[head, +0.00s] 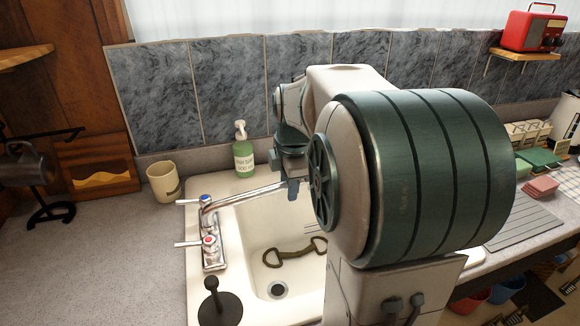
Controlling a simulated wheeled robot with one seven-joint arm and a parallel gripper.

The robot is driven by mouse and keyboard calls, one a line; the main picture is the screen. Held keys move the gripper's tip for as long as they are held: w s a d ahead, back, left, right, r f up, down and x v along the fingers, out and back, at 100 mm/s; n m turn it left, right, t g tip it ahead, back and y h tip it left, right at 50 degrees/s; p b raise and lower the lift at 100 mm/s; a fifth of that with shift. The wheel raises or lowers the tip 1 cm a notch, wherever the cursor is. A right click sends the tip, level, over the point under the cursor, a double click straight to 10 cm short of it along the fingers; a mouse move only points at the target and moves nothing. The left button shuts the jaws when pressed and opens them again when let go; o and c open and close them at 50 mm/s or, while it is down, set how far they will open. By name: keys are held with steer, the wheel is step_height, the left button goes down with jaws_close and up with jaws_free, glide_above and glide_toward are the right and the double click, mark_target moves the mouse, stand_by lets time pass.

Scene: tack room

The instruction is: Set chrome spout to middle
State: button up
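The chrome spout (250,195) runs from the tap body (211,246) on the sink's left rim. It points right and slightly toward the back wall, over the far part of the white sink (255,235). The tap has a blue-marked handle (203,198) and a red-marked handle (208,241). My gripper (292,188) points down at the spout's far end and overlaps it in the picture. I cannot tell whether it touches the spout, or whether its fingers are apart. My arm hides the sink's right part.
A horse bit (290,254) lies in the basin. The counter at left is mostly clear.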

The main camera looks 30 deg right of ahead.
step_height(320, 180, up, 13)
steer(key=s, duration=0.2)
steer(key=shift+s+a, duration=0.2)
steer(key=shift+s, duration=0.1)
steer(key=s+a+f+m, duration=0.6)
steer(key=s+f+m, duration=0.1)
steer(key=f+m, duration=0.1)
steer(key=s+a+f+m, duration=0.6)
steer(key=f+m, duration=0.2)
steer(key=f, duration=0.1)
steer(key=shift+s+t, duration=0.35)
steer(key=shift+t, duration=0.05)
